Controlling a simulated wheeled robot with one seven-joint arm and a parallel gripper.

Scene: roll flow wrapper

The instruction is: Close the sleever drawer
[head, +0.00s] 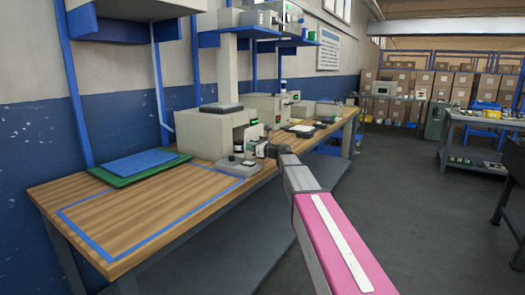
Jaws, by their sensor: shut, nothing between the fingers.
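A beige box-shaped machine (208,134), which may be the sleever, stands on the wooden workbench (150,215), with a dark flat plate on top. A small grey control unit (238,167) sits at its front. I cannot make out a drawer or how far one is out; small dark parts and my arm crowd the machine's right side. My arm reaches in from the lower right. My gripper (267,150) is at its dark far end, close to the right side of the machine. It is small here; it is shut and empty. I cannot tell whether it touches anything.
A green and blue mat (138,165) lies at the bench's back left. A blue taped rectangle (95,244) marks clear bench top in front. More equipment (272,106) stands farther along the bench. Open grey floor (400,195) lies to the right, before another table (480,140).

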